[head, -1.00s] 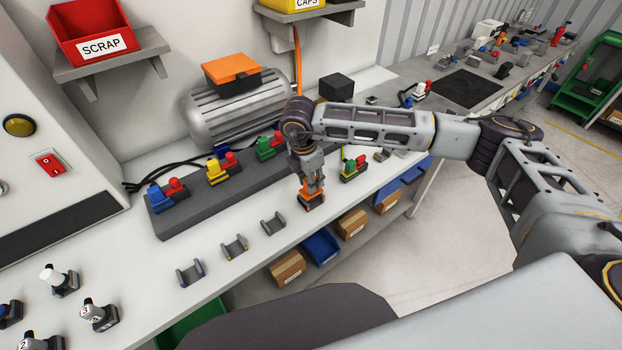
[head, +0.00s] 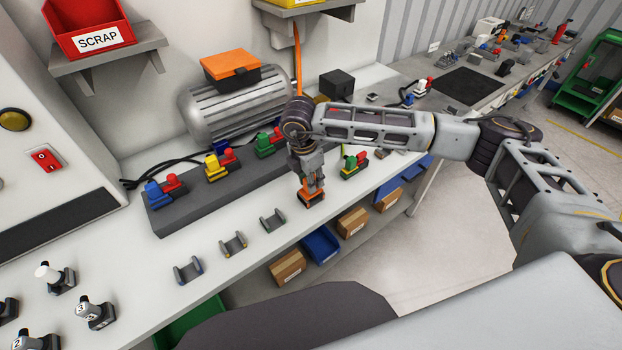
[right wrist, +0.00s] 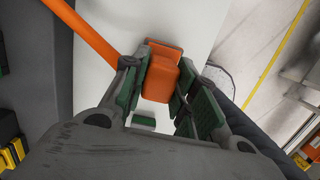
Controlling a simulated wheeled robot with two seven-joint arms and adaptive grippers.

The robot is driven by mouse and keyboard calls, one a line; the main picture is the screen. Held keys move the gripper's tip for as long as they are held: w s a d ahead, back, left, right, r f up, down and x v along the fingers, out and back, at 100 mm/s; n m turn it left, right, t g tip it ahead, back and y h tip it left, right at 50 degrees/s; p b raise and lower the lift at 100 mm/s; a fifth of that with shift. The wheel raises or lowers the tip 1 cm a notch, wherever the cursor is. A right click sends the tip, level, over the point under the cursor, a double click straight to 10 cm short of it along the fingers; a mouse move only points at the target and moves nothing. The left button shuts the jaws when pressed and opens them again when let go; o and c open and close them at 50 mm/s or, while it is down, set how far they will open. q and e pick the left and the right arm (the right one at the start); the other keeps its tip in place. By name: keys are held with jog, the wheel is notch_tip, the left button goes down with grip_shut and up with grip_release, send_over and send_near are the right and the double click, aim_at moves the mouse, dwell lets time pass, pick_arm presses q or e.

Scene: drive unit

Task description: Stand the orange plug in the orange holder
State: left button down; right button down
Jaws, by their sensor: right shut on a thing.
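The orange plug (head: 312,197) is upright between the fingers of my right gripper (head: 312,184), at the front edge of the white bench. In the right wrist view the orange plug (right wrist: 161,78) sits between the green-padded fingers of the right gripper (right wrist: 158,92), which is shut on it. I cannot make out the orange holder apart from the plug; the plug's lower end has a dark part, and I cannot tell whether that is the holder. My left gripper is not in view.
Three empty grey cradles, marked green (head: 272,220), yellow (head: 233,244) and blue (head: 187,270), run to the left along the bench. A dark rail (head: 210,200) carries coloured plugs behind. A green-and-red connector (head: 354,165) stands to the right.

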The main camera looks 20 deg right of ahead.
dwell(0.3)
jog(key=c, duration=1.1)
grip_release()
jog(key=shift+o, duration=0.2)
notch_tip(320, 180, up, 12)
jog(key=a, duration=0.1)
jog(key=shift+s+a, duration=0.3)
jog(key=shift+a, duration=0.1)
notch_tip(320, 180, up, 5)
jog(key=shift+f+p, duration=0.1)
jog(key=shift+p, duration=0.8)
